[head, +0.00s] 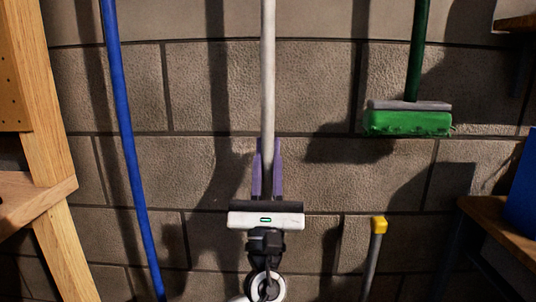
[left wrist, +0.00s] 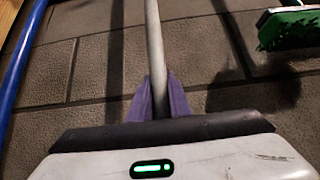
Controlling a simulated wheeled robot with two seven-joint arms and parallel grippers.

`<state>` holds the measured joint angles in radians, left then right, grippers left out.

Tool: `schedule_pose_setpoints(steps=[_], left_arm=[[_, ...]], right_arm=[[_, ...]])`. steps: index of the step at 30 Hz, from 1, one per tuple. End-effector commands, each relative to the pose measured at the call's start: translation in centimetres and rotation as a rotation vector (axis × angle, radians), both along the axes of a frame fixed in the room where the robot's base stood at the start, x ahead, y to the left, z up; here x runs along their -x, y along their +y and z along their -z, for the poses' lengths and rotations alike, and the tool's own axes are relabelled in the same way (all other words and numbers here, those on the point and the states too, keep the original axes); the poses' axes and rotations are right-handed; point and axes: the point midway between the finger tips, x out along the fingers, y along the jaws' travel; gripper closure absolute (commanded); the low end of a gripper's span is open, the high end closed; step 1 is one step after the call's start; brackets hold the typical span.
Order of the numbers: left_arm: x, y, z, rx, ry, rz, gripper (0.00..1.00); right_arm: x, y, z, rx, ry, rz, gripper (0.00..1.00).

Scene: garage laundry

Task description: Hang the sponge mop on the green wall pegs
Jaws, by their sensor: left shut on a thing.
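My left gripper (head: 266,172) points up in front of the block wall, with its two purple fingers shut around a pale grey pole (head: 268,80). The pole also shows in the left wrist view (left wrist: 154,40), running upright between the fingers. It leaves the top of both views, and its lower end is hidden behind the gripper. No mop head shows on it, so I cannot tell for certain that it is the sponge mop's handle. No green wall pegs show in either view. My right gripper is not in view.
A blue pole (head: 124,110) stands at left by a wooden frame (head: 50,165). A green-handled tool with a green head (head: 408,122) hangs at right. Below it is a yellow-tipped pole (head: 379,226). A wooden bench (head: 490,225) carries a blue container (head: 524,190) at far right.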

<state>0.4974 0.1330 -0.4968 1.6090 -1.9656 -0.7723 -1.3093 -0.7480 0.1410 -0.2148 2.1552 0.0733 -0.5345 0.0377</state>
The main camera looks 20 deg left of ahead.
Motion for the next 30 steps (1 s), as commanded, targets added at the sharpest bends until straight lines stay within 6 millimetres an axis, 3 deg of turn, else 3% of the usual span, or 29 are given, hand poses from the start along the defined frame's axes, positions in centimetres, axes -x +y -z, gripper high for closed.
schedule_pose_setpoints(steps=[5, 6, 9, 10, 19, 23, 30], left_arm=[[0.1, 0.0, 0.2, 0.0, -0.004, 0.0, 1.0], [0.1, 0.0, 0.2, 0.0, -0.004, 0.0, 0.8], [0.1, 0.0, 0.2, 0.0, -0.004, -0.001, 0.63], [0.0, 0.0, 0.2, 0.0, -0.003, -0.001, 0.61], [0.0, 0.0, 0.6, -0.001, 0.002, 0.0, 0.61], [0.0, 0.0, 0.5, -0.001, 0.001, 0.0, 0.61], [3.4, -1.0, 4.3, -0.002, 0.003, 0.0, 0.61]], right_arm=[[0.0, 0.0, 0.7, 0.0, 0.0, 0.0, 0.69], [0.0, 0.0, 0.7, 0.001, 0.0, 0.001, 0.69], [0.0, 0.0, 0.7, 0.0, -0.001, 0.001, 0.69], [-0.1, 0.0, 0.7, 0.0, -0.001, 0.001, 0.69], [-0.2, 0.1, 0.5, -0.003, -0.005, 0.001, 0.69], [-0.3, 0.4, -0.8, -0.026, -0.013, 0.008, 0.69], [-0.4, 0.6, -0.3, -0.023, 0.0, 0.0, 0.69]])
